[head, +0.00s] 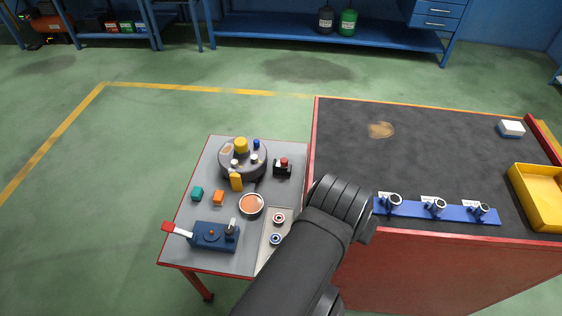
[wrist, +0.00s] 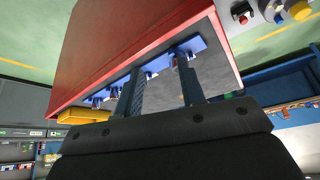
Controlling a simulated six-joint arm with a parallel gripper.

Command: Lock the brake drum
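A round grey drum-like fixture (head: 258,172) stands at the back of the small table in the head view. A blue device (head: 208,243) with a red-tipped lever (head: 171,228) is at the table's front left. I cannot tell for sure which part is the brake drum. My gripper (wrist: 159,66) shows in the wrist view with its two dark fingers spread apart and nothing held between them. In the head view my arm hides it.
A blue rail (head: 410,210) with several clamps lies along the front of the red bench (head: 440,145); a yellow bin (head: 541,197) is at right. The small table (head: 200,170) also holds a red-button box (head: 283,167), teal and orange blocks, a copper-coloured dish (head: 251,204) and a tray.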

